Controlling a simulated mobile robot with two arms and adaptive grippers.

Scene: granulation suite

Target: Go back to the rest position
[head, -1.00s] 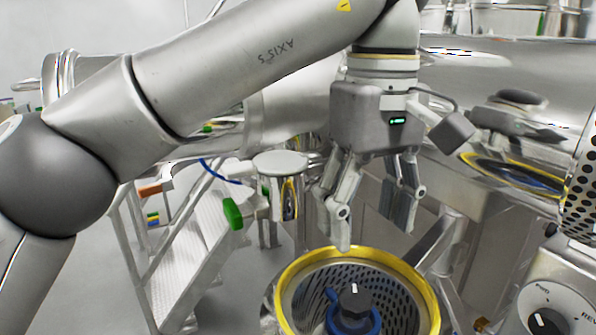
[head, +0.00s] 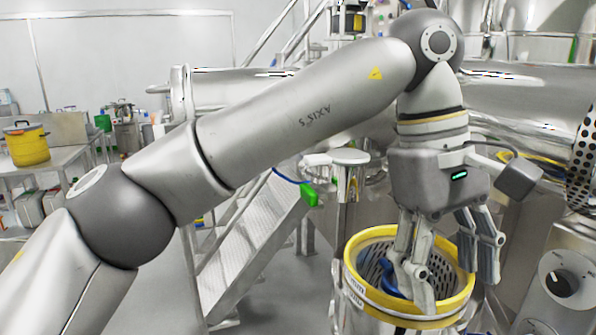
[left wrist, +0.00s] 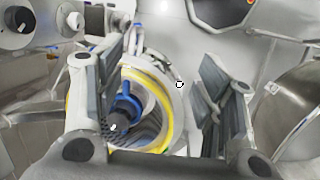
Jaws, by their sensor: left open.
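My left gripper (head: 447,262) is open and empty. In the head view it hangs fingers-down in front of a steel drum with a yellow rim (head: 352,262) and a perforated inside; its fingers cover part of the rim. Nothing is held. In the head view the fingers hide most of the blue part inside the drum. My right gripper does not show.
A control panel with a black dial (head: 562,284) stands at the right, by a perforated cylinder (head: 582,165). A metal stair (head: 240,262) is left of the drum. A yellow pot (head: 27,145) stands on a bench at the far left. Large steel vessels fill the back.

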